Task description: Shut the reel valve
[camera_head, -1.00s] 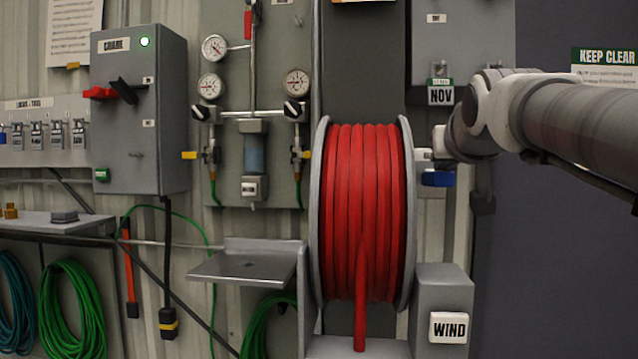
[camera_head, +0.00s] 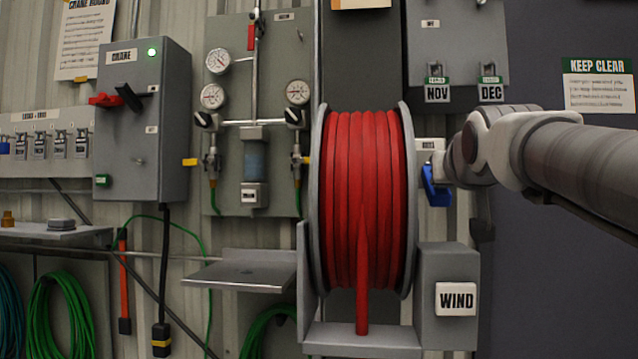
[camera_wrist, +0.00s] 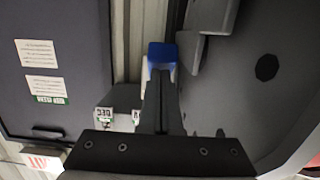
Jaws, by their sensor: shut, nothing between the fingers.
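The reel valve's blue handle (camera_head: 436,187) shows just right of the hose reel (camera_head: 410,200), below a small white label. It now slants steeply downward. In the wrist view the blue handle (camera_wrist: 161,55) lies just beyond my fingertips. My gripper (camera_wrist: 162,78) is shut with nothing between its fingers. Its tips are against or very close to the handle; I cannot tell whether they touch. In the head view my wrist hides the fingers and part of the valve. The valve body is mostly hidden.
The red hose (camera_head: 363,200) fills the reel. A grey box marked WIND (camera_head: 447,270) stands below the valve. A lock board with NOV and DEC tags (camera_head: 460,40) hangs above my wrist. A grey shelf (camera_head: 245,275) juts out left of the reel.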

